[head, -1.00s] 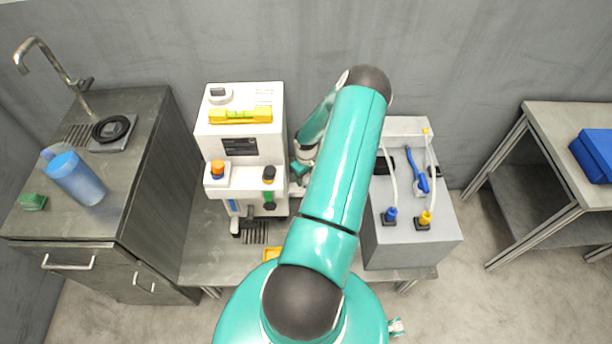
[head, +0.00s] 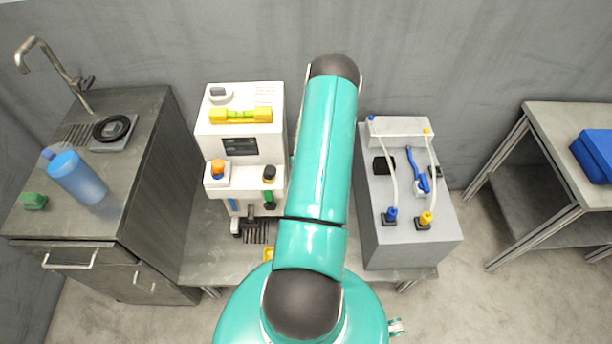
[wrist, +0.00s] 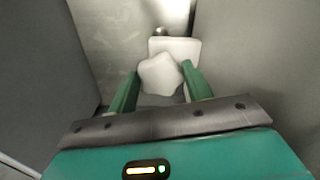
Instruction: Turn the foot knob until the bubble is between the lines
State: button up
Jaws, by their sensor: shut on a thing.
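A white, star-shaped foot knob (wrist: 158,74) shows in the wrist view, in front of a pale block (wrist: 180,48). My gripper (wrist: 160,76) has one green finger on each side of the knob and is shut on it. In the head view my arm hides the knob and gripper. A yellow spirit level (head: 240,116) lies on top of the white machine (head: 240,145). Its vial looks yellow-green, but the bubble and lines are too small to tell apart.
A grey box with hoses (head: 410,225) stands right of my arm. A sink counter (head: 130,150) with a blue jug (head: 80,180) stands at left. A table with a blue case (head: 596,155) is at far right. Walls stand close around the knob.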

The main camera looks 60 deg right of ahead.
jog(key=shift+d, duration=0.1)
dwell(0.3)
jog(key=o, duration=1)
notch_tip(320, 180, up, 14)
jog(key=shift+f, duration=0.1)
dwell(0.4)
